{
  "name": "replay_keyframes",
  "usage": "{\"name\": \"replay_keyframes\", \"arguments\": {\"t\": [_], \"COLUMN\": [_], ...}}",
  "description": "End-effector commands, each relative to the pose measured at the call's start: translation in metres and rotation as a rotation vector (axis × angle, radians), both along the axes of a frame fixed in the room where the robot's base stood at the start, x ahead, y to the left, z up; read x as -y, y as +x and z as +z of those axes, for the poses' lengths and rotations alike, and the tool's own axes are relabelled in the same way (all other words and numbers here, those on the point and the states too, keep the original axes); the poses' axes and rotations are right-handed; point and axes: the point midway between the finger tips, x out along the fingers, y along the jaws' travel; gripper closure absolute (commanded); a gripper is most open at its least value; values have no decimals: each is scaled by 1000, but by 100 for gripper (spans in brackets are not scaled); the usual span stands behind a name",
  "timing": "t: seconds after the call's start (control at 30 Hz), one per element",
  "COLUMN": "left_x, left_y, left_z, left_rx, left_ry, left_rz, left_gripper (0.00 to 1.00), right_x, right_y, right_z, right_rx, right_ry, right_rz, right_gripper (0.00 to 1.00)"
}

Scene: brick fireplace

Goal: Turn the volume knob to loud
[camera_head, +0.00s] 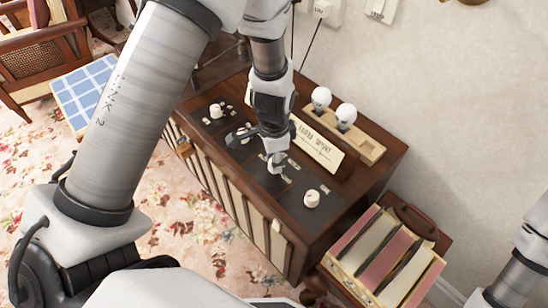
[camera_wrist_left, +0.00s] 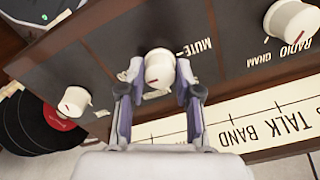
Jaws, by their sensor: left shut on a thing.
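The volume knob (camera_wrist_left: 158,70) is a round cream knob on the dark panel of the wooden radio cabinet (camera_head: 340,210). The word "MUTE" is printed upside-down beside it in the left wrist view. My left gripper (camera_wrist_left: 158,88) reaches down from above, its two fingers on either side of this knob, and is shut on it. In the head view the left gripper (camera_head: 270,155) covers most of the knob. My right gripper is out of the head view; only part of the right arm shows at lower right.
Other knobs (camera_head: 312,198) (camera_head: 217,110) flank it on the panel. A cream dial plate (camera_head: 318,146) and two white bulbs (camera_head: 321,98) (camera_head: 346,114) stand behind. A record crate (camera_head: 343,270) is at the right. The wall closes the back.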

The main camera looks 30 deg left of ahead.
Motion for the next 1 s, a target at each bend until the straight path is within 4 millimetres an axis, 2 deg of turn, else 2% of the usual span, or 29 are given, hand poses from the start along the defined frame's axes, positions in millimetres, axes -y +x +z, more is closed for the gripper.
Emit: {"name": "replay_keyframes", "arguments": {"t": [0.03, 0.07, 0.1, 0.37, 0.47, 0.57, 0.8, 1.0], "left_x": [0, 0, 0, 0, 0, 0, 0, 0], "left_y": [3, 3, 2, 1, 1, 2, 2, 2], "left_z": [2, 2, 1, 1, 7, 24, 86, 117], "left_rx": [8, 8, 7, 3, 4, 7, 8, 6], "left_ry": [0, 1, 0, 0, 0, 0, 0, 0], "left_rz": [0, 0, 0, 0, 1, 1, 0, 0], "left_gripper": [56, 45, 41, 41, 41, 41, 41, 41], "right_x": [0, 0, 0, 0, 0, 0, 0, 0], "right_y": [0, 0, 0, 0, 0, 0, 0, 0], "right_z": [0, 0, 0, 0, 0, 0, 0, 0], "right_rx": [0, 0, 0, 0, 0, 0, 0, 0], "right_ry": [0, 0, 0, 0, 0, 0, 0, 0], "right_rz": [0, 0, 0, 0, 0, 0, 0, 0], "right_gripper": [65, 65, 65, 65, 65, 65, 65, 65]}}
